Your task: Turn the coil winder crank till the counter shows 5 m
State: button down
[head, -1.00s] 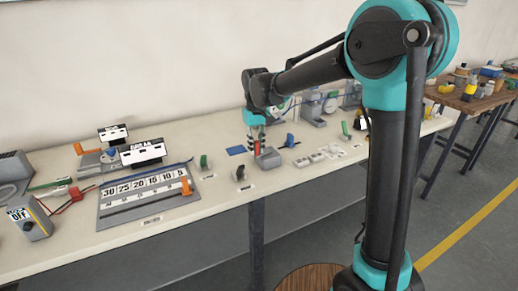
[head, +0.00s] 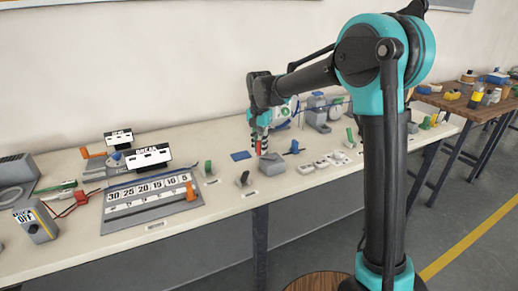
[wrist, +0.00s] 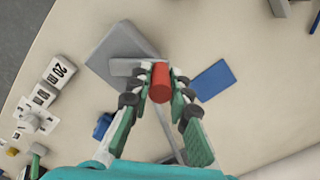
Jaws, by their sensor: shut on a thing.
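A grey box (head: 273,164) sits near the front edge of the bench. It also shows in the wrist view (wrist: 108,50), with a grey arm (wrist: 125,68) over its top that reaches to a red upright handle (wrist: 160,82). I take this for the crank. My gripper (wrist: 163,95) is shut on the red handle, its fingers on both sides. In the head view my gripper (head: 262,142) points down just behind the box. I cannot make out a counter reading on the box in either view.
A blue pad (head: 241,156) lies beside the box. A grey board with number tiles (head: 150,199) lies to the left. A round-faced machine is partly behind my arm.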

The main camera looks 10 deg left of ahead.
jog(key=shift+w+d+m, duration=0.15)
jog(key=shift+w+m, duration=0.3)
jog(key=shift+m, duration=0.55)
jog(key=c, duration=1.4)
grip_release()
notch_tip(320, 180, up, 12)
